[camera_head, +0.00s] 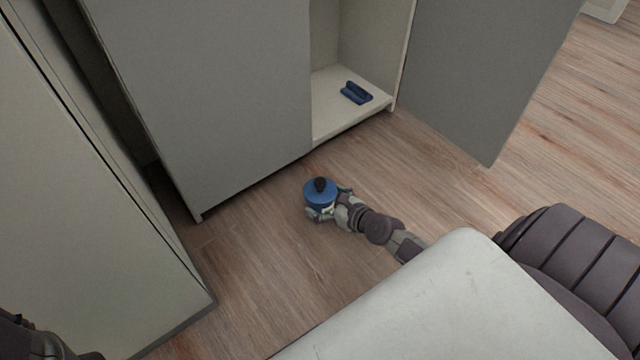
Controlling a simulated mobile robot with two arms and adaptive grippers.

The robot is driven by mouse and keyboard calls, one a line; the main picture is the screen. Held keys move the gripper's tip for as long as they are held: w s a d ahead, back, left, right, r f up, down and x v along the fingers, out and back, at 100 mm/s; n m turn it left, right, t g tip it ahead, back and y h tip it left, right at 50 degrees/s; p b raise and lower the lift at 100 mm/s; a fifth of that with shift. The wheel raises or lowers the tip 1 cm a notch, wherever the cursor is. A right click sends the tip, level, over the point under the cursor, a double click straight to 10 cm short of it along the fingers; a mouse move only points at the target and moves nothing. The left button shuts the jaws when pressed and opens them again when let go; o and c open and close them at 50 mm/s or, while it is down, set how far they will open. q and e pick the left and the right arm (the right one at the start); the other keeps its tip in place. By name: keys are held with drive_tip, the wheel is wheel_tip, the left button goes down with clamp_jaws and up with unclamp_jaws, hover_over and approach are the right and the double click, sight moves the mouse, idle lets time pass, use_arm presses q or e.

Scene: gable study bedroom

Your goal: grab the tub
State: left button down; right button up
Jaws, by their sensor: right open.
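The tub appears to be the round blue container (313,190) with a black knob on top, low in front of the cabinet. My right gripper (328,207) is at the tub's near side, open, with its fingers at either side of the tub's lower part. The tub hides part of the fingers, and I cannot tell whether they touch it. My left gripper is out of view; only a dark part of mine shows in the bottom left corner.
A grey cabinet (215,90) stands behind the tub, its right door (475,70) swung open. Blue objects (356,93) lie on its bottom shelf (335,122). Another pale cabinet (90,190) stands at the left. Wooden floor (250,270) is clear around the tub.

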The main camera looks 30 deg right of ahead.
drive_tip(key=shift+b+x, duration=0.35)
drive_tip(key=shift+x, duration=0.75)
drive_tip(key=c, duration=1.6)
drive_tip(key=shift+c, duration=0.7)
drive_tip(key=shift+r, duration=0.1)
